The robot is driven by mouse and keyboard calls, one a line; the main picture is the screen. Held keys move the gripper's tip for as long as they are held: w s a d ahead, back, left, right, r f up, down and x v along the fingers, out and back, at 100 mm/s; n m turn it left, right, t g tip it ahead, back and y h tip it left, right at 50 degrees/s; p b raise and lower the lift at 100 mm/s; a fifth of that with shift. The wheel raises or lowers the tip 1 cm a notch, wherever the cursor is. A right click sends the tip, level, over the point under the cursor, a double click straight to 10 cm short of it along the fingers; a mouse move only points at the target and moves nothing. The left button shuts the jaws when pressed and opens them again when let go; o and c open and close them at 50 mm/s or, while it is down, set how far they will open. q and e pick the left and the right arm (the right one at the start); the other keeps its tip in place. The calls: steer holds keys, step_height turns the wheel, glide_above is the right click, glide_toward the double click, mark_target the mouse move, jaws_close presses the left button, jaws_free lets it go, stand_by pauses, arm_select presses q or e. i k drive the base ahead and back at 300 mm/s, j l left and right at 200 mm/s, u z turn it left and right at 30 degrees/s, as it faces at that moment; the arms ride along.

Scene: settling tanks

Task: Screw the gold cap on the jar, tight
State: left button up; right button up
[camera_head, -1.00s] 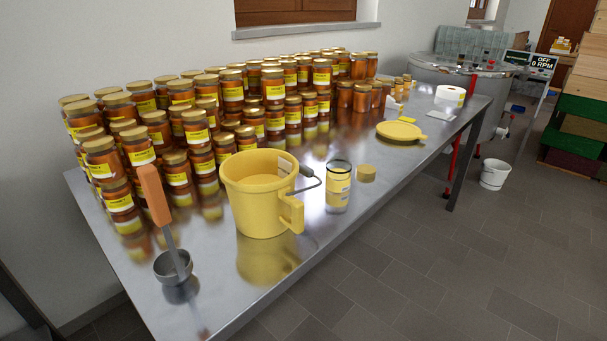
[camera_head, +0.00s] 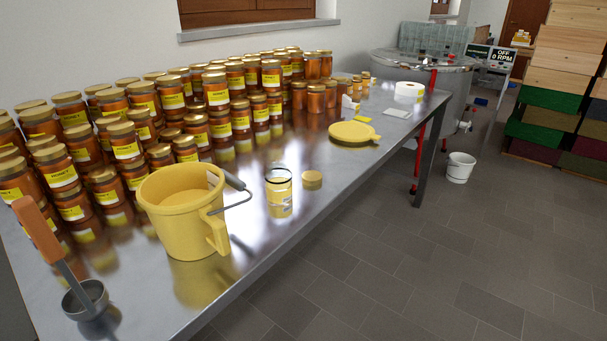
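An open glass jar (camera_head: 279,193) with a yellow label stands upright on the steel table, just right of the yellow bucket. Its top shows a dark rim with no cap on it. It looks clear or pale inside, and I cannot tell how full it is. A gold cap (camera_head: 312,179) lies on the table just to the right of the jar, apart from it. Neither of my grippers shows in the head view.
A yellow bucket (camera_head: 180,212) stands left of the jar. A ladle (camera_head: 86,301) with an orange handle is at the front left. Many capped honey jars (camera_head: 127,143) fill the table's back. A yellow lid (camera_head: 354,132) and paper roll (camera_head: 409,90) lie farther right.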

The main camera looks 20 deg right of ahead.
mark_target(278, 178)
steer(key=l+u, duration=0.35)
steer(key=l, duration=0.2)
steer(key=l+u, duration=0.35)
steer(key=l, duration=0.2)
steer(key=k+l+u, duration=0.1)
steer(key=l+u, duration=0.25)
steer(key=l, duration=0.2)
